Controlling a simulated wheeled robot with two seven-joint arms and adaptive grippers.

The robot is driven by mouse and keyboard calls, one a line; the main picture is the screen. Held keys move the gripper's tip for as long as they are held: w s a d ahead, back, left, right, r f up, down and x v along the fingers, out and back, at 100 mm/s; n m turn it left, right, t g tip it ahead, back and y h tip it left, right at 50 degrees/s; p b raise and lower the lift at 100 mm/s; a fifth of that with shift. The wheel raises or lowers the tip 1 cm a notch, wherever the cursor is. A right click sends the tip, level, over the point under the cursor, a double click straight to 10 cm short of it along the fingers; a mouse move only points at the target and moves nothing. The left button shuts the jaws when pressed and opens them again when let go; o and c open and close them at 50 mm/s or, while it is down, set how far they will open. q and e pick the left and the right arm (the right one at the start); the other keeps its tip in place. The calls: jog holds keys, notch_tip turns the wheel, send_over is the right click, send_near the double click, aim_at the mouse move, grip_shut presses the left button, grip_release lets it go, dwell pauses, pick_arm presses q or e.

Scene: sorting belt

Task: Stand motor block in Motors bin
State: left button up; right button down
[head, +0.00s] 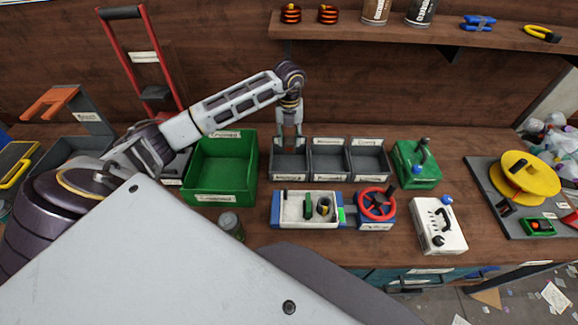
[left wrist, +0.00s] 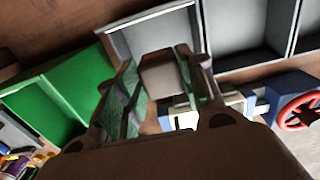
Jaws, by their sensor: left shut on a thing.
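My left gripper (head: 289,142) points down over the leftmost of three grey bins (head: 290,172). In the left wrist view, my left gripper (left wrist: 160,85) is shut on a brownish-grey block (left wrist: 163,76), which I take to be the motor block. The block is in front of the leftmost grey bin (left wrist: 120,38) in that view; whether it touches the bin floor I cannot tell. In the head view the block is hidden or too small to make out. The bin labels are too small to read surely. My right gripper is not in view.
A green bin (head: 250,165) stands close left of the grey bins. In front are a tray (head: 280,222) with small parts and a red handwheel (head: 377,203). A green box (head: 425,175) stands to the right. A shelf (head: 430,42) runs above at the back.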

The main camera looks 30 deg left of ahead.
aim_at(289, 149)
pick_arm(q)
jog(key=shift+f+p, duration=0.35)
jog(key=shift+f, duration=2.75)
jog(key=shift+f, duration=1.9)
jog(key=shift+f, duration=0.15)
jog(key=o, duration=1.2)
jog(key=shift+r, duration=0.2)
notch_tip(289, 149, up, 12)
jog(key=shift+f+b, duration=0.1)
jog(key=shift+b, duration=0.2)
